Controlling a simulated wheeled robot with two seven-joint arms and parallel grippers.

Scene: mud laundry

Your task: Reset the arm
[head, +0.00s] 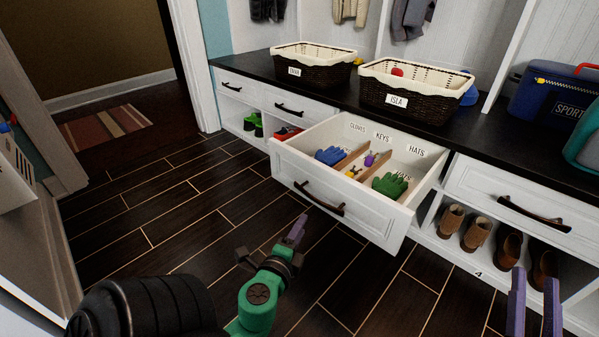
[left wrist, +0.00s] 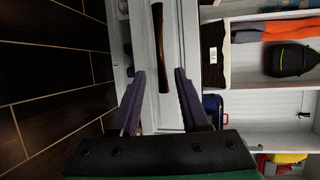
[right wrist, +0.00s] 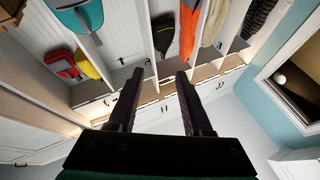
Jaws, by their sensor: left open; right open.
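My left gripper (head: 297,232) is low over the floor in front of the open drawer in the head view. It is open and empty in the left wrist view (left wrist: 160,85), with a dark handle on a white drawer front (left wrist: 158,45) beyond its fingertips. My right gripper (head: 536,280) is at the lower right of the head view, in front of the shoe cubbies. It is open and empty in the right wrist view (right wrist: 158,78), facing the wall cubbies. Neither gripper touches anything visible.
The open drawer (head: 380,228) holds a blue glove (head: 330,156), small keys (head: 370,159) and a green glove (head: 390,185) in divided compartments. Two baskets (head: 410,104) (head: 312,78) stand on the dark bench top. Brown shoes (head: 477,235) sit below right. The floor at left is clear.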

